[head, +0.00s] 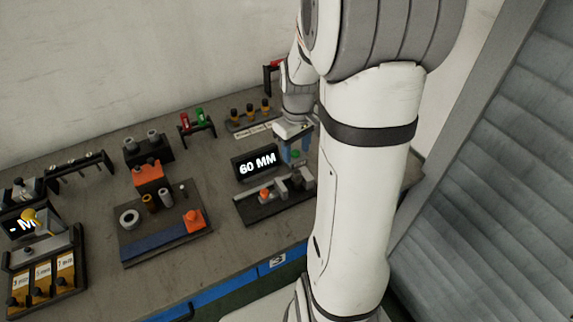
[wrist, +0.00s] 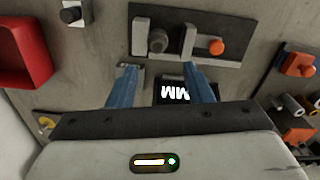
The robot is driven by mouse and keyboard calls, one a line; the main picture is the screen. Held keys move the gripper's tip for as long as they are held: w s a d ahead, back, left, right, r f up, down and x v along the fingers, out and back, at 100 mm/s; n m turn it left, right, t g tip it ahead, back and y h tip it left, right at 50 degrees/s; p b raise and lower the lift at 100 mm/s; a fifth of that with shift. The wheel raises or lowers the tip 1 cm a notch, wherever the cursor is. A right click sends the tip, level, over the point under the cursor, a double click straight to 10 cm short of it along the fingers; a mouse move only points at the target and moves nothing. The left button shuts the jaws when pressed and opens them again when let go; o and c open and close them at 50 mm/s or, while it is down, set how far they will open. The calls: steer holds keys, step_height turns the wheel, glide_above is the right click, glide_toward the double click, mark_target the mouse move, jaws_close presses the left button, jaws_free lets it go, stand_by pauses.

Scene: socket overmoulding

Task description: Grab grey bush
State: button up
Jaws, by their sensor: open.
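Two grey cylindrical pieces that look like grey bushes stand on a black block, a left one (head: 131,145) and a right one (head: 153,135), at the back of the bench in the head view. My gripper (head: 295,152) is well to their right, above the black measuring fixture by the "60 MM" display (head: 257,163). In the wrist view my gripper (wrist: 160,70) has its two blue fingers apart with nothing held between them. A dark grey round part (wrist: 157,40) sits between grey blocks of the fixture, beyond the fingertips. I cannot tell whether it is a bush.
An orange knob (wrist: 217,47) is on the fixture. A rack with red and green pieces (head: 198,121) stands behind. A red bin (wrist: 22,50) shows in the wrist view.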

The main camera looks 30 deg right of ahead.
mark_target(297, 172)
step_height(297, 172, down, 8)
steer(key=shift+d+r+p, duration=0.15)
steer(key=shift+r+p, duration=0.05)
steer(key=shift+p, duration=0.25)
steer(key=shift+c, duration=0.4)
jaws_close()
